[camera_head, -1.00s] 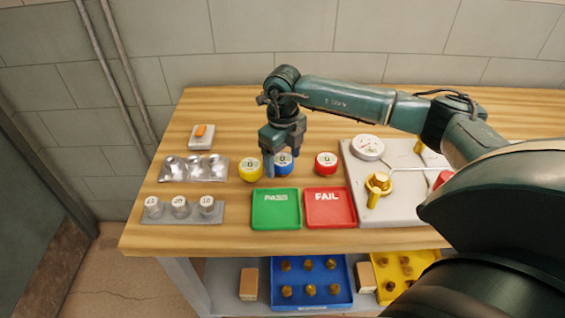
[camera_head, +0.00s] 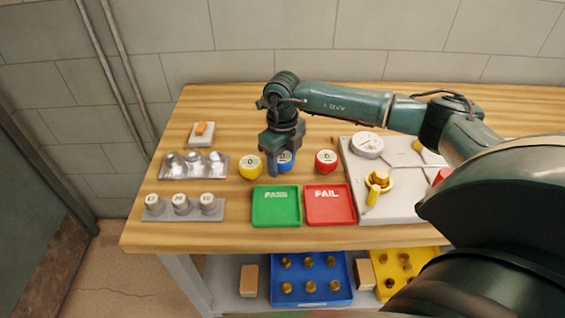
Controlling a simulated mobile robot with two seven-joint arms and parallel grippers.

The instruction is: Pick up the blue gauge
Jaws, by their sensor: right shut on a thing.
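The blue gauge (camera_head: 287,161) stands on the wooden bench between the yellow gauge (camera_head: 250,167) and the red gauge (camera_head: 326,161). My right gripper (camera_head: 278,167) reaches down over it from above and is shut on it. One finger stands in front of the blue gauge and hides part of its left side and dial. The gauge appears to be still at bench height. My left gripper is not in view.
A green PASS tray (camera_head: 276,219) and a red FAIL tray (camera_head: 330,218) lie in front of the gauges. A grey panel (camera_head: 401,209) with a dial and brass valve is at right. Metal weight holders (camera_head: 160,214) stand at left.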

